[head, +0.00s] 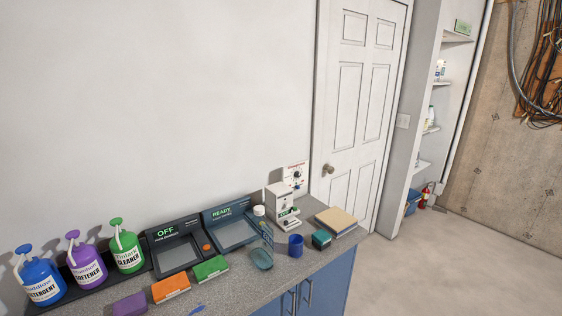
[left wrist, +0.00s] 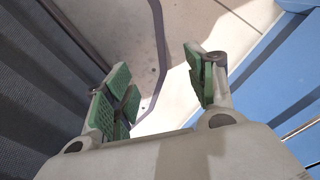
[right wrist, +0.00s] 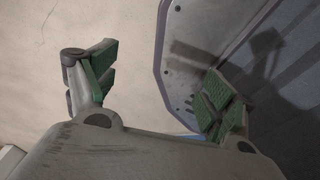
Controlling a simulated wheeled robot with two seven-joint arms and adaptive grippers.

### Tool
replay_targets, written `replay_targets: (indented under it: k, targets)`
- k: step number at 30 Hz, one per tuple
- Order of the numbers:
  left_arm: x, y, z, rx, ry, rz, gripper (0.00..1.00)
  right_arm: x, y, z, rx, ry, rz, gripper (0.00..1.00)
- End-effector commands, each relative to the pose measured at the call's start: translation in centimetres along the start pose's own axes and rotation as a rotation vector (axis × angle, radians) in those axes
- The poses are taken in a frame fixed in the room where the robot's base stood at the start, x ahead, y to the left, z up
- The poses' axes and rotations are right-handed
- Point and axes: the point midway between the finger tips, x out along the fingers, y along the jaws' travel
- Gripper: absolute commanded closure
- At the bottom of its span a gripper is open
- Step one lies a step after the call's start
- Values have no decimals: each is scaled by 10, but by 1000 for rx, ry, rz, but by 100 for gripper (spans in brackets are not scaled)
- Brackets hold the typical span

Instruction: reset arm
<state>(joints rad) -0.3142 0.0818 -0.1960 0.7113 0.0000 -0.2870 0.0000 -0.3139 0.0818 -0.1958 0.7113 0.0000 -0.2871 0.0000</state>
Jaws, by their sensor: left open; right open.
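My left gripper (left wrist: 160,90) shows in the left wrist view with its two green-padded fingers spread apart and nothing between them. Floor shows beyond it, with a blue cabinet front (left wrist: 265,85) on the right. My right gripper (right wrist: 155,85) shows in the right wrist view, also with its fingers spread and empty, above pale floor. Neither gripper nor arm shows in the head view.
In the head view, a grey counter (head: 220,291) on blue cabinets (head: 332,282) holds blue, purple and green jugs (head: 127,254), two dark trays, sponges, a blue mug (head: 295,245) and a white machine (head: 279,208). A white door (head: 357,100) and open floor (head: 440,265) lie right.

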Motion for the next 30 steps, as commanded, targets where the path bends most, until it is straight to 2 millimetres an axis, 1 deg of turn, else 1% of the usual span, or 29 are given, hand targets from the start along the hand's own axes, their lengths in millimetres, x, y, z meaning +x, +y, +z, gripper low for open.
replay_targets:
  k: [1,3,7,30]
  targets:
    - [2,0,8,1,-4,0,44,2,0,8,-1,-4,0,16]
    - [4,0,17,2,-7,0,44,4,0,17,-2,-8,0,16]
    - [6,0,26,3,-10,0,44,6,0,27,-3,-10,-1,16]
    - [7,0,28,3,-10,0,44,7,0,28,-3,-10,-1,16]
